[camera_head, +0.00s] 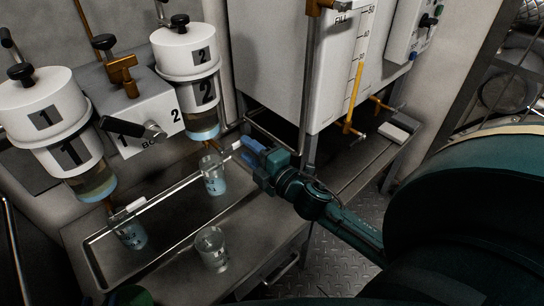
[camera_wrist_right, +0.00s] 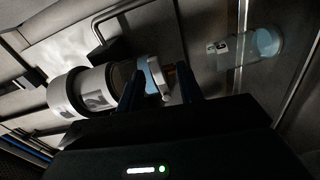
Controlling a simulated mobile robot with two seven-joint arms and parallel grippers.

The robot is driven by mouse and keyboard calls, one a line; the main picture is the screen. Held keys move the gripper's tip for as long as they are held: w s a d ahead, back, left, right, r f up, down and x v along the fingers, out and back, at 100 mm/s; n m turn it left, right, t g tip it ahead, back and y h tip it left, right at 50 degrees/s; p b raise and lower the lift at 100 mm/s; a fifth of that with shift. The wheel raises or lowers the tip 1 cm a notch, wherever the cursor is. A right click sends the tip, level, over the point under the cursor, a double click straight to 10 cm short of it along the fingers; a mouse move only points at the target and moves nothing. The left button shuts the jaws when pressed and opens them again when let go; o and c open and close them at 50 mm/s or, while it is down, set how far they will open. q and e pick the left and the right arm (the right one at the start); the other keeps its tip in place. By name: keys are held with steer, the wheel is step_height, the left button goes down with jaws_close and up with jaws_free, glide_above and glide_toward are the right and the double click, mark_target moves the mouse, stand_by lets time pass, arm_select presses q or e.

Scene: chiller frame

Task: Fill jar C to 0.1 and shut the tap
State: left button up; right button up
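A jar with pale blue liquid (camera_head: 213,178) stands below housing 2 (camera_head: 188,55); it also shows in the right wrist view (camera_wrist_right: 245,46). A second jar with blue liquid (camera_head: 132,234) stands below housing 1 (camera_head: 52,120). My right gripper (camera_head: 249,151) is beside the pale tap lever below housing 2. In the wrist view its fingers (camera_wrist_right: 160,90) stand apart around the lever (camera_wrist_right: 156,76). My left gripper is out of view.
A valve block with a black handle (camera_head: 144,134) sits between the housings. A white tank with an orange level tube (camera_head: 353,85) stands at the right.

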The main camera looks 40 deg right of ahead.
arm_select(q)
steer(key=shift+s+a+g, duration=0.1)
steer(key=shift+a+g, duration=0.05)
steer(key=shift+g, duration=0.15)
arm_select(e)
steer(key=s+d, duration=0.1)
steer(key=s, duration=1)
steer(key=shift+d, duration=0.25)
steer(key=shift+w, duration=0.1)
